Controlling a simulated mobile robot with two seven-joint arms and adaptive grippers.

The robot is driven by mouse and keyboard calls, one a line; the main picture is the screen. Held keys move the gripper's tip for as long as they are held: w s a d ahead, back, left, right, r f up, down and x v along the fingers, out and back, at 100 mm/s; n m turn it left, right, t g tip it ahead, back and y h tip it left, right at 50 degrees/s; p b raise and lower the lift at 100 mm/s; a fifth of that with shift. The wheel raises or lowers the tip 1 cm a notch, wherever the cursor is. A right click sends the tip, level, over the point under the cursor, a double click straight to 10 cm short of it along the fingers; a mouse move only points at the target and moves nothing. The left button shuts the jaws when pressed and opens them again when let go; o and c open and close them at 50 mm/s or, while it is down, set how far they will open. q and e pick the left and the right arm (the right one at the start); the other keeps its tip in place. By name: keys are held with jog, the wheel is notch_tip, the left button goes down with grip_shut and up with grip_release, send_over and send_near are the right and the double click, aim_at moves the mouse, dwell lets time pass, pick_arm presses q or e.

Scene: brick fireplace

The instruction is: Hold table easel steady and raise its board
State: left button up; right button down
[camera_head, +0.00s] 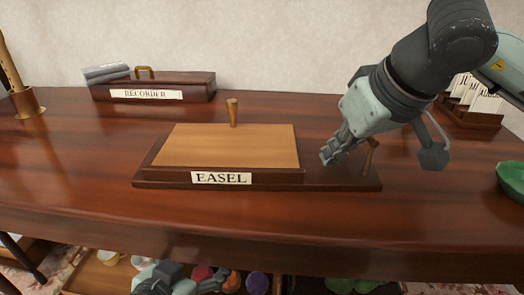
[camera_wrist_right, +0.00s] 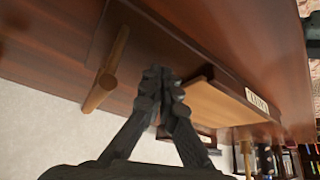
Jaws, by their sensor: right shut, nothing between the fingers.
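The table easel's dark wooden base (camera_head: 335,179) lies on the table with an "EASEL" label on its front. Its light wooden board (camera_head: 225,145) lies flat or nearly flat on it; the board also shows in the right wrist view (camera_wrist_right: 220,106). A wooden knob (camera_head: 233,110) stands at the board's far edge. A wooden peg (camera_head: 370,157) sticks up from the base's right end, and it is large in the wrist view (camera_wrist_right: 107,75). My right gripper (camera_head: 328,157) is shut and empty, between board and peg, over the base. My left gripper (camera_head: 185,281) is low, below the table's front edge; its fingers are unclear.
A card holder (camera_head: 468,112) and green bowl (camera_head: 512,179) are at the right. A shelf with cups lies below. The table's front strip is clear.

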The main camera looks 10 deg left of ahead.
pick_arm(q)
jog(key=shift+w+d+r+t+h+b, duration=0.25)
jog(key=shift+d+r+t, duration=0.2)
jog(key=shift+d, duration=0.15)
jog(key=shift+w+d+r+t+h+b, duration=0.3)
jog(key=shift+d+t, duration=0.15)
jog(key=shift+d, duration=0.1)
pick_arm(e)
jog(key=shift+f, duration=0.4)
dwell(1.3)
pick_arm(q)
jog(key=shift+d+r, duration=0.15)
jog(key=shift+d, duration=0.1)
pick_arm(e)
jog(key=shift+f, duration=0.15)
jog(key=shift+s+f, duration=0.1)
dwell(0.8)
pick_arm(q)
jog(key=shift+c, duration=0.4)
